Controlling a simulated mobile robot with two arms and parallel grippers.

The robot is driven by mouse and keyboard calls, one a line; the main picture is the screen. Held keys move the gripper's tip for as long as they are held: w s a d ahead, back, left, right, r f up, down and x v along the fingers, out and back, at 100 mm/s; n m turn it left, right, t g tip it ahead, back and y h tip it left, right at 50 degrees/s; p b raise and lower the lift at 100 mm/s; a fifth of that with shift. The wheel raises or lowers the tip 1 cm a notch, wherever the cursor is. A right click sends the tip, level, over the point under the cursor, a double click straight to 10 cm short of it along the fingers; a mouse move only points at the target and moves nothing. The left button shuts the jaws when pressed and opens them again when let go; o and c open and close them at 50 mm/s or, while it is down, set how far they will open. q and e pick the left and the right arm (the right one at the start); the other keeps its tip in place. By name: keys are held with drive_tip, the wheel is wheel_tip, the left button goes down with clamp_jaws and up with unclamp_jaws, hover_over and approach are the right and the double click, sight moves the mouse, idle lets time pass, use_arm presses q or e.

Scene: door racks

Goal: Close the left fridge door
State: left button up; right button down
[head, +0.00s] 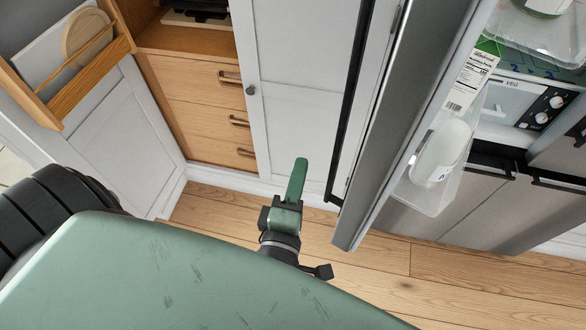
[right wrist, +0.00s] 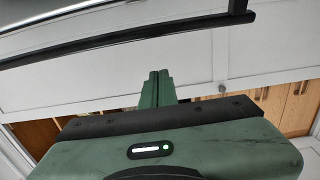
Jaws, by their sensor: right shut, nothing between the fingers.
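The left fridge door (head: 398,110) stands open in the head view, its grey edge towards me. Its inner racks, on the right side, hold a carton and a white bottle. A long black handle (head: 353,95) runs along the left of the door; a dark bar that looks like this handle (right wrist: 130,38) crosses the top of the right wrist view. My right gripper (head: 297,180) is left of the door and handle, apart from them in the head view. Its green fingers (right wrist: 157,88) are together and empty. My left gripper is not in view.
The open fridge interior shows at right, with a drawer marked VEG (head: 510,98) and steel lower fronts (head: 480,205). A white cabinet door (head: 300,90) and wooden drawers (head: 200,90) stand at left and behind. The wooden floor (head: 390,275) below the door looks clear.

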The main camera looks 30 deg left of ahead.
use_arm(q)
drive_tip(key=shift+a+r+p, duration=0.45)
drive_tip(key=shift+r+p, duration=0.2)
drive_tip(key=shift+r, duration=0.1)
use_arm(e)
drive_tip(key=d, duration=0.3)
drive_tip(key=shift+w+d, duration=0.3)
drive_tip(key=shift+d, duration=0.1)
